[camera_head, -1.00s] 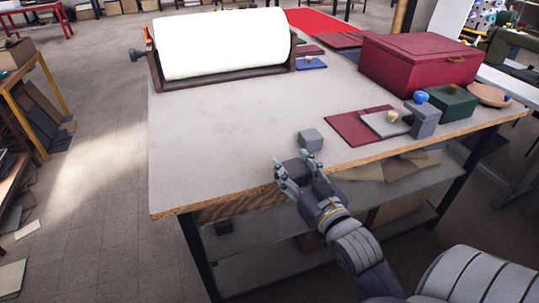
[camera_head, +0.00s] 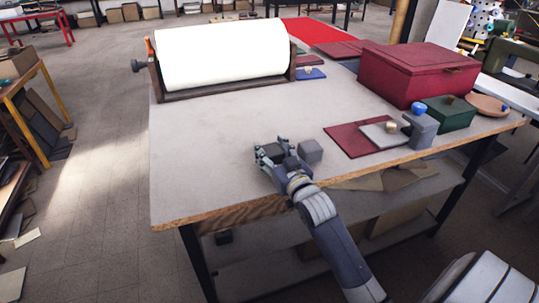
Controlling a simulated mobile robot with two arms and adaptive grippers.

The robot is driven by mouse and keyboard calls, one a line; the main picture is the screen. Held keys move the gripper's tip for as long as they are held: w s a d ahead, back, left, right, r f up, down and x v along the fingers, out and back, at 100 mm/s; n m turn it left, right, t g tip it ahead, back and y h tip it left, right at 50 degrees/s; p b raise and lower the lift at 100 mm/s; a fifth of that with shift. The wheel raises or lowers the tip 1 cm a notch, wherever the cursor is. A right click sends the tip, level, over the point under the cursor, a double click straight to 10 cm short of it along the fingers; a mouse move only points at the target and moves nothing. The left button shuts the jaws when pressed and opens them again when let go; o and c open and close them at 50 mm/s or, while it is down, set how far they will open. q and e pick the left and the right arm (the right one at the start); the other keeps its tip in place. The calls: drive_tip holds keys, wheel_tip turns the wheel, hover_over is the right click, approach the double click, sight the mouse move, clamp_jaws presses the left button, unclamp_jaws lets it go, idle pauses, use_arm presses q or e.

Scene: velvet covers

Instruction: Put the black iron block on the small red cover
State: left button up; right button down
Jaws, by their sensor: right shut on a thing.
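My right gripper (camera_head: 268,152) is over the front of the table, just left of a grey block (camera_head: 310,152). It is shut on a small dark block, which looks like the black iron block (camera_head: 273,150); the fingers partly hide it. I cannot tell how high it is above the table. A flat dark red cover (camera_head: 345,139) lies to the right, with a grey cover (camera_head: 381,135) bearing a tan knob partly over it. This looks like the small red cover. My left gripper is not in view.
A grey block with a blue knob (camera_head: 420,128), a green box (camera_head: 449,113) and a large red box (camera_head: 416,77) stand at the right. A white roller (camera_head: 222,57) stands at the back left. The table's left and middle (camera_head: 215,130) are clear.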

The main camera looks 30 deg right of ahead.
sight(270, 154)
drive_tip(key=shift+w+d+r, duration=0.1)
drive_tip(key=shift+w+r, duration=0.2)
drive_tip(key=shift+w, duration=0.05)
drive_tip(key=shift+w+d+f, duration=0.1)
drive_tip(key=shift+w+f, duration=0.4)
drive_tip(key=shift+f, duration=0.3)
drive_tip(key=shift+f+p, duration=0.6)
drive_tip(key=shift+f, duration=0.25)
drive_tip(key=shift+f, duration=0.1)
drive_tip(key=c, duration=1.1)
unclamp_jaws()
drive_tip(key=shift+f, duration=0.3)
drive_tip(key=o, duration=0.4)
drive_tip(key=shift+s+r, duration=0.1)
drive_tip(key=shift+s, duration=0.05)
drive_tip(key=shift+c, duration=0.2)
